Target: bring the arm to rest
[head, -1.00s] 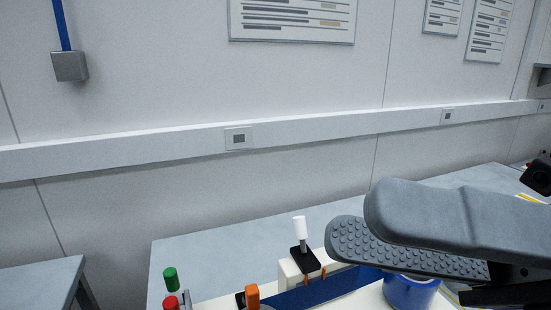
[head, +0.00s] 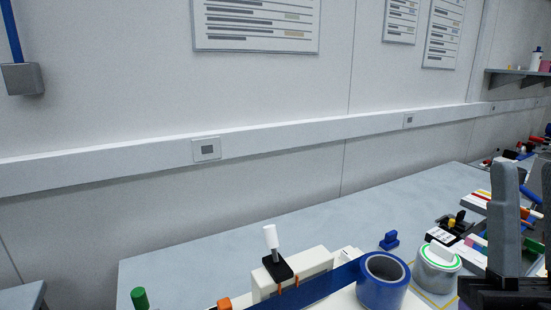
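My gripper (head: 527,178) is at the right edge of the head view, with its dark grey fingers pointing up. A gap shows between the fingers, with nothing held in it; the right finger is partly cut off by the picture edge. The rest of my arm is out of view. The gripper appears in front of the right part of the grey table (head: 210,268); I cannot tell its exact height above it.
A blue tape roll (head: 384,283), a white-lidded grey container (head: 437,266) and a small blue part (head: 389,240) are left of the gripper. A white block with a toggle lever (head: 272,245) stands farther left. Clutter and a wall shelf (head: 515,75) are at the right.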

